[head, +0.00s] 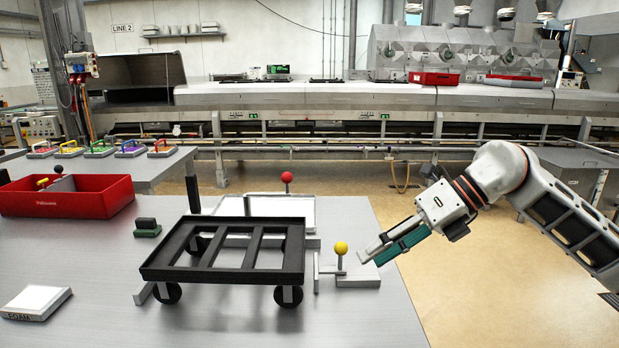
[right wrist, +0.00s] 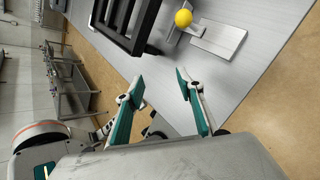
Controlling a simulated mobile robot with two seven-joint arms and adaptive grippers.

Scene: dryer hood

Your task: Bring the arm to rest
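My right arm (head: 560,200) comes in from the right in the head view. Its gripper (head: 372,258) hangs near the table's right edge, just right of a yellow-knobbed lever (head: 341,249). In the right wrist view the two fingers (right wrist: 185,78) are spread apart with nothing between them. The yellow knob (right wrist: 183,18) and its pale base plate (right wrist: 220,38) lie beyond the fingertips, apart from them. My left gripper is in neither view.
A black wheeled frame (head: 226,273) stands mid-table. A red-knobbed lever (head: 287,178) is behind it. A red bin (head: 75,205) is at left and a white pad (head: 36,302) at front left. The floor (head: 480,270) right of the table is clear.

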